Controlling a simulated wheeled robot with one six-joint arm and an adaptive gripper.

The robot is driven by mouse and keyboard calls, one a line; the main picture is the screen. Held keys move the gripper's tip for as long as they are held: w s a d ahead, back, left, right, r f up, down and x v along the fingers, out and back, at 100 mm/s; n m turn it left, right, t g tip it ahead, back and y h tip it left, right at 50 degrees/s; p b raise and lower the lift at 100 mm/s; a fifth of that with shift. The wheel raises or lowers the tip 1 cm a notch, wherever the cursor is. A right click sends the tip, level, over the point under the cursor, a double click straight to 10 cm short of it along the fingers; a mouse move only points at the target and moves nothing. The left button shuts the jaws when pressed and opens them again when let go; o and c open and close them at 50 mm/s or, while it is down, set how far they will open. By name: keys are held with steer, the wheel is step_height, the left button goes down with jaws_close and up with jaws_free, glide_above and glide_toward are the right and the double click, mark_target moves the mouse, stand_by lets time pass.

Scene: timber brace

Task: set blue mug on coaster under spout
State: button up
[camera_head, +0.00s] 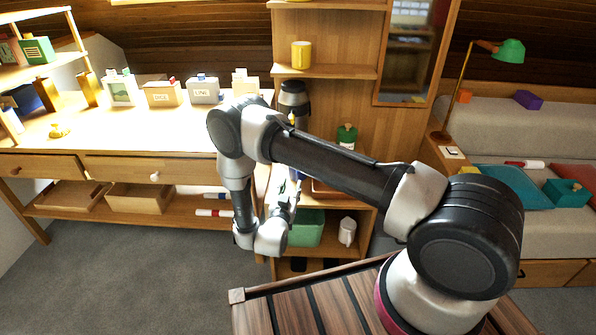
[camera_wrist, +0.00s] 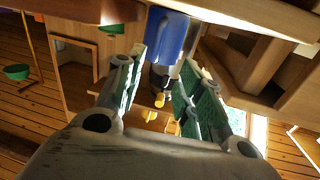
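In the wrist view, the blue mug (camera_wrist: 168,38) is between the fingertips of my gripper (camera_wrist: 166,62), and both pads appear to press on its sides. That view is upside down. In the head view, my gripper (camera_head: 292,192) is in front of the tall wooden cabinet, and only a sliver of blue shows at its tips. The dark coffee machine (camera_head: 293,92) stands on the cabinet's counter behind my arm. Its lower part is mostly hidden, and I cannot make out the spout or the coaster.
A yellow mug (camera_head: 301,55) stands on the shelf above. A green-topped jar (camera_head: 347,134) is to the right on the counter. A green bin (camera_head: 306,228) and a white mug (camera_head: 347,231) are on the lower shelf. A long desk (camera_head: 120,135) adjoins on the left.

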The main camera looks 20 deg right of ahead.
steer(key=x, duration=0.6)
steer(key=shift+w+d+f, duration=0.1)
steer(key=shift+d, duration=0.45)
steer(key=shift+w+d, duration=0.15)
steer(key=shift+w, duration=0.25)
jaws_close()
